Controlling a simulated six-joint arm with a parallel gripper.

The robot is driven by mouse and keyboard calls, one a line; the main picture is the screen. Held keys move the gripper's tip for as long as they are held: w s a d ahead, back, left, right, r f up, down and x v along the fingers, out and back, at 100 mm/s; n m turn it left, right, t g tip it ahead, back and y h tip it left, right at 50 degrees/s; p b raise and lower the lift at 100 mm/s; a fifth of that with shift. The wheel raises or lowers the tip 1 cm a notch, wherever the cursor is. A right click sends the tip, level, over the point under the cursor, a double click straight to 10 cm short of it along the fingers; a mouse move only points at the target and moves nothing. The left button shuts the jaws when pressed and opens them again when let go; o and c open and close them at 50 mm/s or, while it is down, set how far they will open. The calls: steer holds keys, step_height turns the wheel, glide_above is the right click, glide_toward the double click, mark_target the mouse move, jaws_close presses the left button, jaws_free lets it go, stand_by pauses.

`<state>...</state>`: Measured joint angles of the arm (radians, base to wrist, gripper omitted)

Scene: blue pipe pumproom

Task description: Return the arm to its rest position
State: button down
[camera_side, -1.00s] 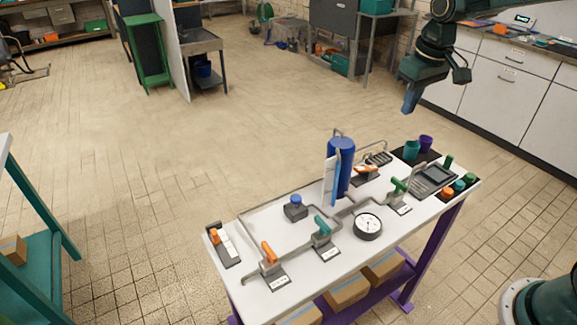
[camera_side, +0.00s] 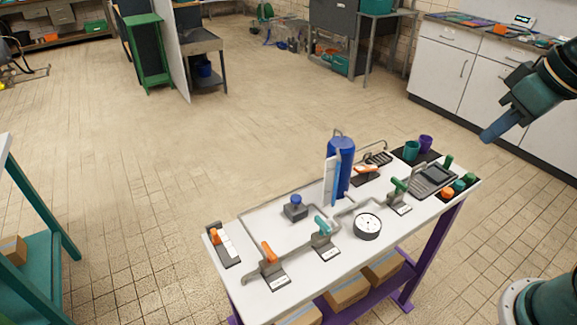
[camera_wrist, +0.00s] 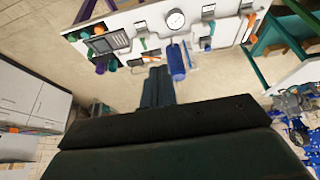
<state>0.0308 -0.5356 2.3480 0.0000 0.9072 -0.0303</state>
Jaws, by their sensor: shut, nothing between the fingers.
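My gripper (camera_side: 490,134) is at the right of the side view, in the air above and beyond the right end of the white worktable (camera_side: 230,258). It is shut, its fingers together and empty, tilted down to the left. It touches nothing. In the wrist view my gripper (camera_wrist: 158,72) shows at the middle with its fingers side by side, and the worktable (camera_wrist: 130,18) lies beyond it at the top. The blue cylinder (camera_side: 343,165) stands upright on the table, apart from my gripper; it also shows in the wrist view (camera_wrist: 176,62).
The table carries pipes with an orange valve handle (camera_side: 268,252), a teal handle (camera_side: 321,226) and a green handle (camera_side: 398,185), a gauge (camera_side: 368,226) and two cups (camera_side: 411,150). White cabinets (camera_side: 440,68) stand behind my arm.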

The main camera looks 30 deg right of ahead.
steer(key=shift+t, duration=0.4)
steer(key=shift+s+a+f, duration=0.1)
steer(key=shift+s+f, duration=0.2)
steer(key=shift+s, duration=0.55)
steer(key=shift+s+a+f, duration=0.15)
steer(key=shift+s+f, duration=0.1)
steer(key=shift+s, duration=0.65)
steer(key=shift+s+a+f, duration=0.1)
steer(key=shift+s+f, duration=0.2)
steer(key=shift+s, duration=0.55)
